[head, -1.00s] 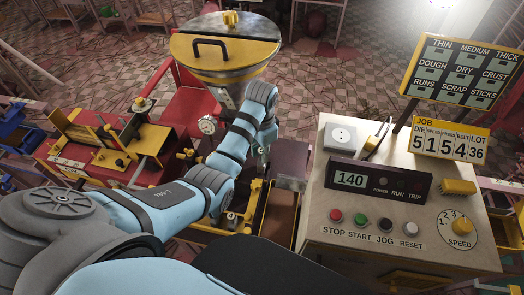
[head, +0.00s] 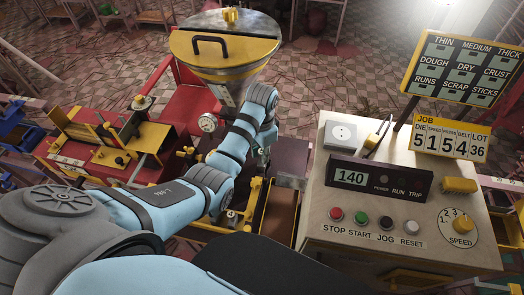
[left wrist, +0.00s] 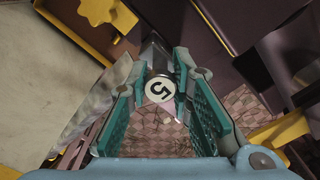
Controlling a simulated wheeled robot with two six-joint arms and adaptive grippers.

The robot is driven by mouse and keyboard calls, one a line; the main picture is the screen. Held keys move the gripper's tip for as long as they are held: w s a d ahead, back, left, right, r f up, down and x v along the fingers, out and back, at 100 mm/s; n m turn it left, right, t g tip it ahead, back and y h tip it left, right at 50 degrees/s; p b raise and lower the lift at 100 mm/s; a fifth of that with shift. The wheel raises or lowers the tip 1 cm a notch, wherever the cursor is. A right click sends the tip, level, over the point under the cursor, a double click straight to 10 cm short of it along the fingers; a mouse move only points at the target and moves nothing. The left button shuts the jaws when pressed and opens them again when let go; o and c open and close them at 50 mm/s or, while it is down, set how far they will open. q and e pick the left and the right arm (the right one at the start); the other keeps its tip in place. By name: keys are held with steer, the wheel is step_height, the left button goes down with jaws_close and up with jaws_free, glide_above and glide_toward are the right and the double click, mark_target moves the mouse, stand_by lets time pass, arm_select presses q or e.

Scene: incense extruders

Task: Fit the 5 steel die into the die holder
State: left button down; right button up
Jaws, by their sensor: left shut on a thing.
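My left gripper (left wrist: 162,95) shows in the left wrist view with its teal fingers on either side of the 5 steel die (left wrist: 160,89). The die has a white round face with a black 5, and the gripper is shut on it. In the head view the left gripper (head: 262,155) hangs below the wrist, beneath and right of the hopper, and is small and partly hidden. The die cannot be made out there. I cannot clearly make out the die holder; my arm covers much of that area. My right gripper is not in view.
The steel hopper (head: 225,70) with a yellow-rimmed lid stands behind my arm, with a dial gauge (head: 208,122) below. The control cabinet (head: 315,215) is close on the right. A red bench (head: 65,160) with yellow fixtures is at left. A job sign (head: 450,138) reads die 5.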

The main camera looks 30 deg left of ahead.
arm_select(q)
steer(key=shift+f, duration=1.1)
stand_by(0.6)
steer(key=shift+f, duration=0.5)
steer(key=c, duration=1.4)
jaws_free()
steer(key=shift+o, duration=0.2)
step_height(320, 180, up, 8)
steer(key=shift+f, duration=0.25)
steer(key=shift+d+f, duration=0.1)
